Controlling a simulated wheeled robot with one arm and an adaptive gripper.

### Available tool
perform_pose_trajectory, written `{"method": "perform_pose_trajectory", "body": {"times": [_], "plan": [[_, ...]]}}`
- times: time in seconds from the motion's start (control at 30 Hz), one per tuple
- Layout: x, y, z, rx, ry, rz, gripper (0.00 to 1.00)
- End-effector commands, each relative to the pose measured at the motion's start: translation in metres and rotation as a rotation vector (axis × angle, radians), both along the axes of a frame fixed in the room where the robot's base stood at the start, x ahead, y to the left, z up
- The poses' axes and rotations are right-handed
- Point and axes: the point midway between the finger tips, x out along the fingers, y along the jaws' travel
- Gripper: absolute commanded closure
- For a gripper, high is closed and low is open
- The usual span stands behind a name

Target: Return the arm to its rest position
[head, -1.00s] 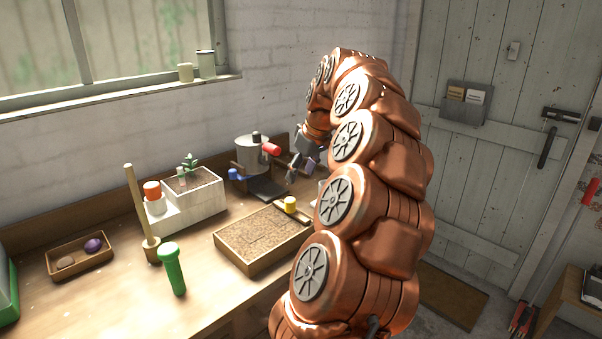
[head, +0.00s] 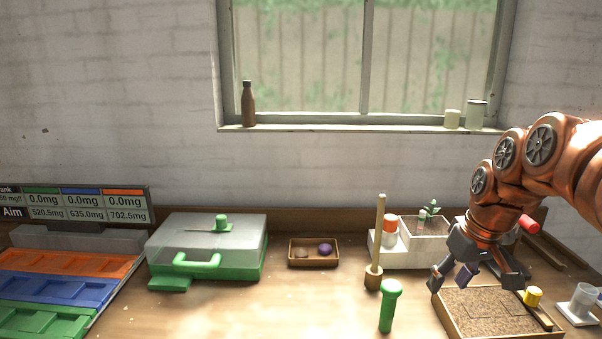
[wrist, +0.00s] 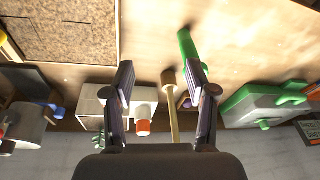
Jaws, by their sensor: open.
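My gripper (head: 482,275) is open and empty at the right of the head view. It hangs from my copper-coloured arm, in front of the white planter block and over the back part of the cork-topped tray (head: 459,330). In the wrist view my two fingers (wrist: 163,85) stand wide apart with nothing gripped between them. Beyond them show the wooden-handled tool (wrist: 174,125) and the white block (wrist: 144,98) with an orange-red lid (wrist: 143,127). My arm hides part of the bench's right end in the head view.
A green post (head: 387,305) and the upright wooden-handled tool (head: 376,245) stand left of my gripper. A clear cup (head: 583,297) and yellow knob (head: 533,296) are at right. A green case (head: 210,260), small tray (head: 314,264) and coloured trays (head: 55,290) lie left.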

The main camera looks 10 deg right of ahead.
Motion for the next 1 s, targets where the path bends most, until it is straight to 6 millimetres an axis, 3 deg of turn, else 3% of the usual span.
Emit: {"method": "perform_pose_trajectory", "body": {"times": [0.03,0.2,0.4,0.53,0.7,0.83,1.0], "plan": [[-0.01,0.025,-0.002,-0.003,0.025,0.023,0.43],[-0.049,0.089,-0.021,-0.007,0.111,0.052,0.43],[-0.112,0.141,-0.05,-0.03,0.222,0.048,0.43],[-0.156,0.161,-0.07,-0.051,0.288,0.022,0.43],[-0.202,0.172,-0.09,-0.075,0.349,-0.023,0.43],[-0.223,0.174,-0.1,-0.085,0.378,-0.049,0.43],[-0.229,0.175,-0.103,-0.088,0.385,-0.059,0.43]]}}
